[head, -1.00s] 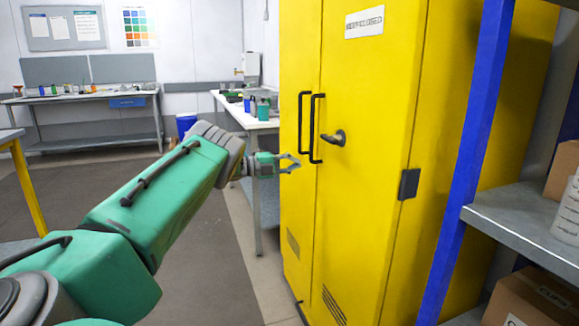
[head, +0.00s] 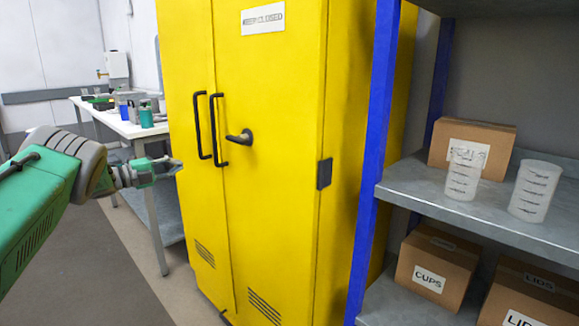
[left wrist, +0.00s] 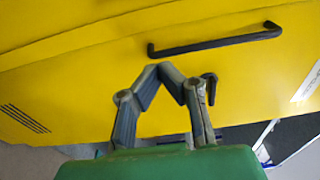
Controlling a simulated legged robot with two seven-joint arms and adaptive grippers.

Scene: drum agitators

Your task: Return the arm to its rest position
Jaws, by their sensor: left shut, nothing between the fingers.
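My left arm comes in from the left in the head view, green with grey joints. Its gripper (head: 174,168) is shut and empty, in front of the left edge of the yellow cabinet (head: 270,190). In the left wrist view the gripper (left wrist: 165,70) shows its fingertips together below a black bar handle (left wrist: 215,43), with yellow cabinet doors behind. I cannot tell from the pictures whether it touches the cabinet. The cabinet doors look closed, with two black handles (head: 210,130) and a dark lever (head: 240,137). My right gripper is not in view.
A blue-posted shelf (head: 480,215) stands right of the cabinet, holding cardboard boxes (head: 470,150) and two translucent cups (head: 463,178). A white workbench (head: 120,127) with bottles stands behind my arm at the left. Grey floor (head: 80,260) is open at lower left.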

